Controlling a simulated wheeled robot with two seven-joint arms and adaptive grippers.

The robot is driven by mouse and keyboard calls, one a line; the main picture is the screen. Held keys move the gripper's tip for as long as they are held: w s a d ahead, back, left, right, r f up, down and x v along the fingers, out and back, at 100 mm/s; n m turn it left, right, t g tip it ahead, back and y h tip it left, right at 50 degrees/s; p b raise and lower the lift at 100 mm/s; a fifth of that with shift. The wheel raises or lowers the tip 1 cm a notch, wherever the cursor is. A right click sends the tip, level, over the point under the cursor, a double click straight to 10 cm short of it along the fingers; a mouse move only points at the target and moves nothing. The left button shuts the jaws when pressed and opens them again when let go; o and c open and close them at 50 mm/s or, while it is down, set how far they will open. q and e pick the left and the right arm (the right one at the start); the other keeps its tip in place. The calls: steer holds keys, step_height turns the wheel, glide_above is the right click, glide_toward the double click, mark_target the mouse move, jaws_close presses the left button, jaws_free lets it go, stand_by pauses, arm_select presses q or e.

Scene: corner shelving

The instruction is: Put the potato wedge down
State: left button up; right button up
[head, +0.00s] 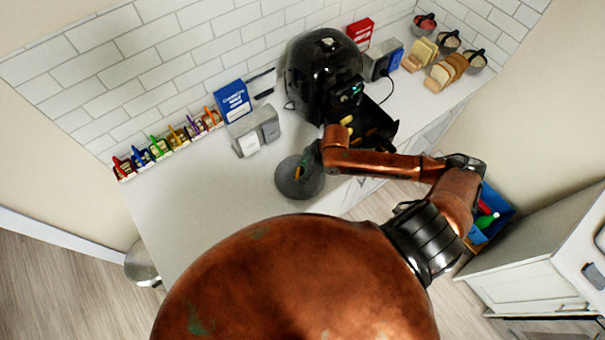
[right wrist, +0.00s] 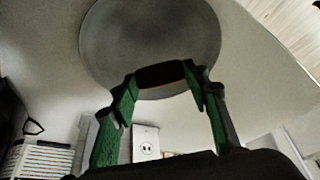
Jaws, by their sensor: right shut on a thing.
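My right gripper (head: 305,164) is over the edge of a round dark grey plate (head: 288,188) on the white counter. In the right wrist view its green-padded fingers (right wrist: 163,82) are shut on the potato wedge (right wrist: 162,73), which looks dark there and spans between the fingertips. The plate (right wrist: 150,35) lies behind the wedge in that view. I cannot tell whether the wedge touches the plate. My left gripper is not in view.
A black air fryer (head: 322,72) with an open drawer (head: 380,128) stands beside my right forearm. Yellow pieces show by the drawer. A grey toaster-like box (head: 255,131) and a blue box (head: 233,101) stand behind the plate. The counter left of the plate is clear.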

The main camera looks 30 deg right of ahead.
steer(key=shift+w+d+f, duration=0.1)
steer(key=shift+w+f, duration=0.1)
steer(key=shift+f, duration=0.05)
steer(key=shift+w+d+f+p, duration=0.1)
steer(key=shift+f+p, duration=0.45)
steer(key=shift+f, duration=1.25)
steer(key=shift+f, duration=0.15)
steer(key=o, duration=0.9)
steer(key=shift+c, duration=0.2)
steer(key=v, duration=1.2)
steer(key=shift+b, duration=0.45)
